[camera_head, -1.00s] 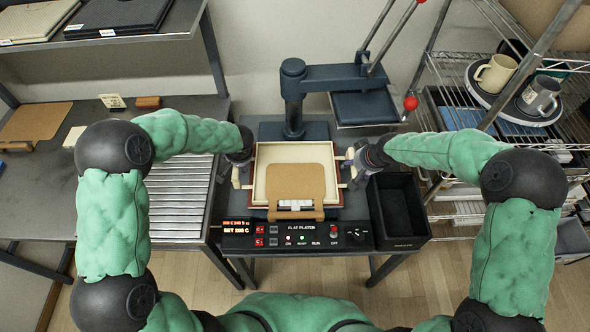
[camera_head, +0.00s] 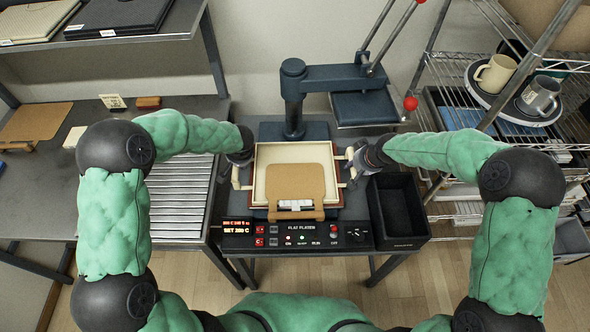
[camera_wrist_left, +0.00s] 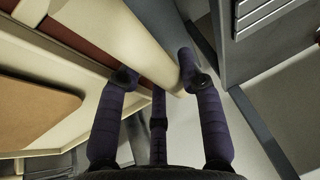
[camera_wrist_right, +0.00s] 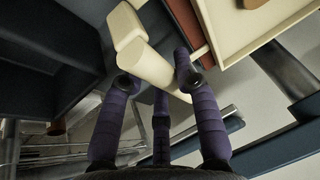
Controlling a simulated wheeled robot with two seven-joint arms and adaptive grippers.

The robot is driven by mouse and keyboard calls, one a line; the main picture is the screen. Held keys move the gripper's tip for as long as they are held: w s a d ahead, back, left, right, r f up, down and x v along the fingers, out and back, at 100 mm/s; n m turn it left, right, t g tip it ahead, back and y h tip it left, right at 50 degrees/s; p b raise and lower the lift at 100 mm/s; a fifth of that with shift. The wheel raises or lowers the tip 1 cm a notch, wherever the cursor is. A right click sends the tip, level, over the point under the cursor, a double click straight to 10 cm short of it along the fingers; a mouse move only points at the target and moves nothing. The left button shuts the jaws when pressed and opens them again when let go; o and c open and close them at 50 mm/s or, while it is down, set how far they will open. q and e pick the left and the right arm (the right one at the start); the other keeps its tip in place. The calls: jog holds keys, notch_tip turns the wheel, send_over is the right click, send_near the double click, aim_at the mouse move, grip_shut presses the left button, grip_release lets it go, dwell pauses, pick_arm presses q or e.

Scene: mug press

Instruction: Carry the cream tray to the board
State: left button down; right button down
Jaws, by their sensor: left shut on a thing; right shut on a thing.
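The cream tray (camera_head: 262,156) sits on the flat press, level, with a tan flat piece (camera_head: 295,178) inside it that has a pale clip-like part near its front. My left gripper (camera_head: 237,177) is at the tray's left side, shut on its cream handle bar (camera_wrist_left: 135,38). My right gripper (camera_head: 351,170) is at the right side, shut on the other cream handle (camera_wrist_right: 148,66). A tan board (camera_head: 36,121) lies on the dark table at the far left; I cannot tell whether it is the task's board. Whether the tray touches the press is unclear.
The press's upper plate (camera_head: 365,107) is swung to the back right, beside its column (camera_head: 293,100). A black bin (camera_head: 398,208) stands right of the tray. Slatted rollers (camera_head: 180,200) lie left of the press. A wire rack with mugs (camera_head: 495,73) is at right.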

pick_arm(q)
jog(key=shift+a+r, duration=0.1)
jog(key=shift+a, duration=0.1)
pick_arm(e)
jog(key=shift+d+r, duration=0.15)
jog(key=shift+r, duration=0.05)
